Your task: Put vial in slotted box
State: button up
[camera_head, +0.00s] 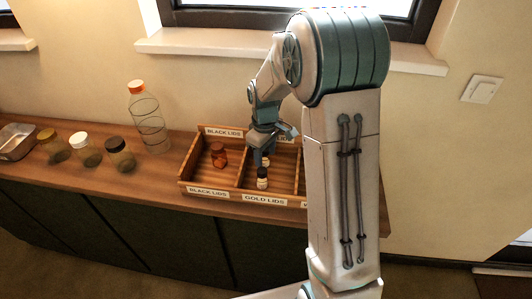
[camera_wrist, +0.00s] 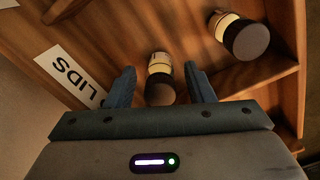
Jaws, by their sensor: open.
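The slotted wooden box (camera_head: 183,168) stands on the counter, with labels reading BLACK LIDS and GOLD LIDS on its front. A small dark-capped vial with a pale label (camera_head: 262,180) stands in the middle compartment. My gripper (camera_head: 257,158) is over this compartment, pointing down. In the wrist view, my gripper (camera_wrist: 160,69) is open, with a dark-capped vial (camera_wrist: 160,64) between its fingers and visible gaps at both sides. A second dark-capped vial (camera_wrist: 238,36) lies at upper right there. My arm hides the box's right part in the head view.
Left of the box are a tall orange-capped bottle (camera_head: 148,120), several lidded jars, including a white-lidded one (camera_head: 85,149), and a metal tray (camera_head: 15,142). Wooden dividers bound the compartments.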

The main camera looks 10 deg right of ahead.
notch_tip(320, 180, up, 11)
jog(key=shift+b, duration=0.4)
jog(key=shift+r, duration=0.3)
jog(key=s+r+m+t, duration=0.1)
jog(key=s+m+t, duration=0.2)
jog(key=s, duration=2)
jog(key=shift+d+r+m, duration=0.3)
jog(key=shift+d+m, duration=0.05)
jog(key=shift+m, duration=2.25)
